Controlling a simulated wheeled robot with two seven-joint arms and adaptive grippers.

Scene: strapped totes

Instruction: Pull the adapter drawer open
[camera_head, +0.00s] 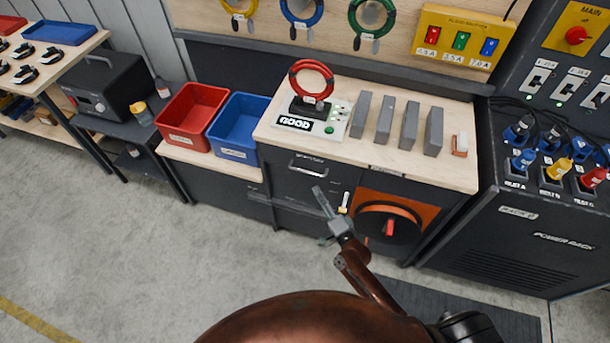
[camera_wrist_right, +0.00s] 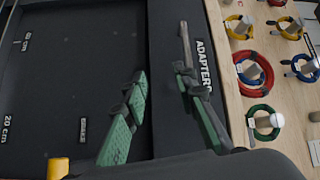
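The dark cabinet has a drawer front with a pale bar handle (camera_head: 307,169) just below the wooden worktop. The drawer appears shut. My right gripper (camera_head: 326,205) is in front of the cabinet, lower and slightly right of the handle in the picture. In the wrist view its two green-padded fingers (camera_wrist_right: 158,95) stand apart with nothing seen between them. The ADAPTERS label (camera_wrist_right: 204,65) is on a dark panel there, and a grey bar (camera_wrist_right: 186,42) shows near the right finger's tip; contact cannot be told. My left gripper is not in view.
An orange panel with a red-handled rotary switch (camera_head: 389,228) is close right of my gripper. A red bin (camera_head: 190,138) and a blue bin (camera_head: 232,151) stand left. The dark power rack (camera_head: 530,235) stands right. The floor (camera_head: 130,250) in front is largely clear.

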